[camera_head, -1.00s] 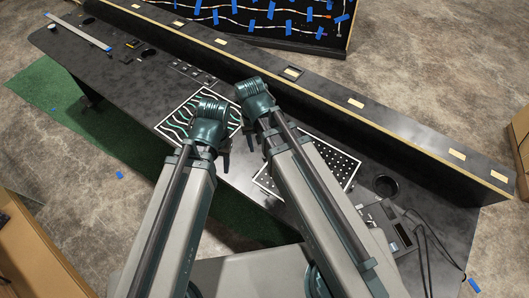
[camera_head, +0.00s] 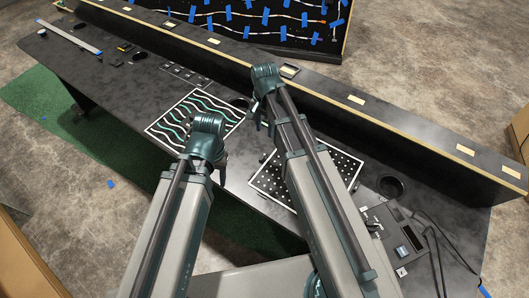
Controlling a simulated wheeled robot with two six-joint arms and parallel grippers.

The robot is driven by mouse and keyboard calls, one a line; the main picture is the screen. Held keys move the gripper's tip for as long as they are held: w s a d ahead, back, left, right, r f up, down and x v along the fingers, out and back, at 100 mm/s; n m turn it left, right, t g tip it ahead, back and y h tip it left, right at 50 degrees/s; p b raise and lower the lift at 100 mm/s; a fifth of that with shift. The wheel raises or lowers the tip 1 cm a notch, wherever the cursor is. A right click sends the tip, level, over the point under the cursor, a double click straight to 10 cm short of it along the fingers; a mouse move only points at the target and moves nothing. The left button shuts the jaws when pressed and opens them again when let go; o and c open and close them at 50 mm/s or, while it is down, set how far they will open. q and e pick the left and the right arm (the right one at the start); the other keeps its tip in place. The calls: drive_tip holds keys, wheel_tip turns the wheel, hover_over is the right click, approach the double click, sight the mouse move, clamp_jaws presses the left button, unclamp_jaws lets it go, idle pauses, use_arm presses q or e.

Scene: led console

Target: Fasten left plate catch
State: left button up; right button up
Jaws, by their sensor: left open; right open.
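The left plate (camera_head: 180,112) is a white-bordered dark panel with wavy green and white lines, set on the black console top. The right plate (camera_head: 345,172) is a dark panel with white dots, partly covered by my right arm. My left gripper (camera_head: 221,168) is open and appears empty, over the near right corner of the left plate. My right gripper (camera_head: 262,117) is open and appears empty, between the two plates towards the back. I cannot make out the left plate's catch; my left wrist hides part of that corner.
A long black ledge (camera_head: 400,128) with pale labels runs along the console's back. A round dark recess (camera_head: 391,187) and a small device with cables (camera_head: 408,238) lie at the right. A light bar (camera_head: 70,37) lies at the far left.

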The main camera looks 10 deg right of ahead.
sight(264, 154)
wheel_tip(264, 154, down, 14)
drive_tip(key=b, duration=1.3)
drive_tip(key=shift+r, duration=0.15)
drive_tip(key=shift+c, duration=0.3)
clamp_jaws()
